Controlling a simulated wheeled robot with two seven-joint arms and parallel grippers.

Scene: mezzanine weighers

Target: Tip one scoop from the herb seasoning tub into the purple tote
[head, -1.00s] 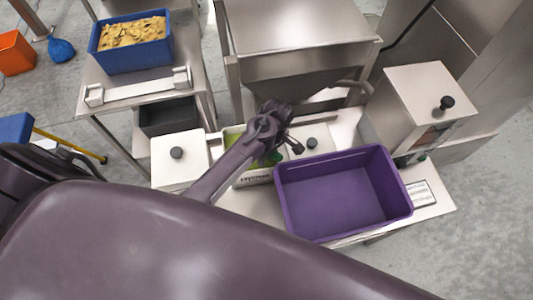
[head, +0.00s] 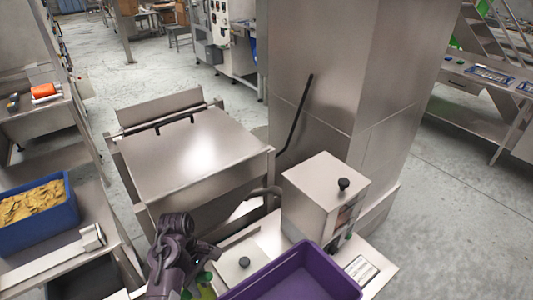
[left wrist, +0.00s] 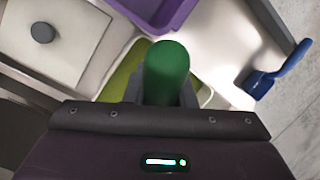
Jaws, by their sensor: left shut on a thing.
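My left gripper (head: 178,262) is at the bottom of the head view, beside the purple tote's left end. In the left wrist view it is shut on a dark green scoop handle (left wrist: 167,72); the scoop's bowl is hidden. Lime-green herb seasoning (left wrist: 122,72) shows below and beside the handle, apparently in its tub; whether the scoop is loaded cannot be told. The purple tote (head: 300,276) is cut off by the bottom edge of the head view, and its visible inside looks empty. Its corner shows in the left wrist view (left wrist: 160,12). My right gripper is out of view.
A steel lid with a black knob (head: 244,262) lies between gripper and tote. A tall steel box (head: 325,190) stands behind the tote. A larger steel machine (head: 200,150) stands behind. A blue crate of chips (head: 38,215) is at left. A blue tool (left wrist: 270,75) shows in the wrist view.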

